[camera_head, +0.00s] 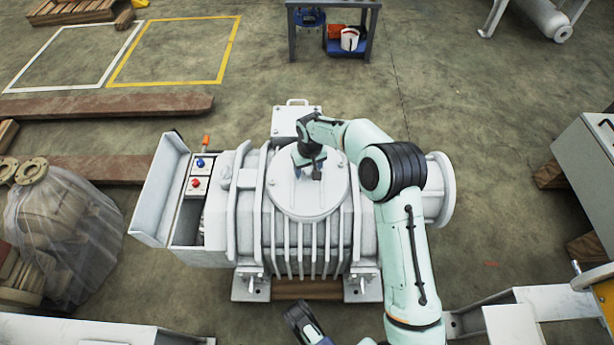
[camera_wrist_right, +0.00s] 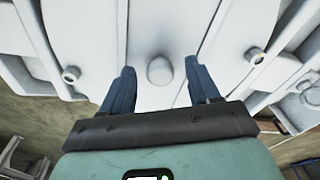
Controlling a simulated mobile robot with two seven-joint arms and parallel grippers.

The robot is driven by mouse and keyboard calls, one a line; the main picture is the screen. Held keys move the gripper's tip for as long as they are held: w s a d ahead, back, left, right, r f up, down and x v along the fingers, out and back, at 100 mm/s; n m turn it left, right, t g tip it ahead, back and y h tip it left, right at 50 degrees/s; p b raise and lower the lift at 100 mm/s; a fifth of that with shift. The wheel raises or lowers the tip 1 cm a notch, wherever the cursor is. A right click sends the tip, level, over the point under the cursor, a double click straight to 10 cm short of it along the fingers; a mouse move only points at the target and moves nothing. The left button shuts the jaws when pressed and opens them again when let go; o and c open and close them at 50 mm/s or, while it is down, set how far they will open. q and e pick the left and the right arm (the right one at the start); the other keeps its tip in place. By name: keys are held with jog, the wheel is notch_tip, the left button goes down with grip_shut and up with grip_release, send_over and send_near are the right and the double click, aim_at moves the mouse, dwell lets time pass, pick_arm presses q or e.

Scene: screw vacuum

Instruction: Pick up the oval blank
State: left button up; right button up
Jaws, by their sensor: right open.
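The oval blank (camera_head: 322,200) is a pale grey-white oval cover lying on top of the ribbed machine (camera_head: 300,245) in the head view. The wrist view shows its pale surface close up, with a small rounded knob (camera_wrist_right: 159,70) in the middle. My right gripper (camera_head: 308,174) is over the blank, pointing down. In the wrist view the two dark blue fingers of my right gripper (camera_wrist_right: 160,88) are apart, one on each side of the knob. Whether they touch the blank cannot be told. My left gripper is not clearly visible; only a dark arm part shows at the bottom edge.
An open control box (camera_head: 197,185) with coloured knobs stands at the machine's left. A plastic-wrapped part (camera_head: 65,230) is at far left, a grey cabinet (camera_head: 590,165) at far right. A small table (camera_head: 333,15) stands behind. The floor behind the machine is mostly clear.

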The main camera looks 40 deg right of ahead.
grip_shut()
jog(key=shift+r, duration=0.1)
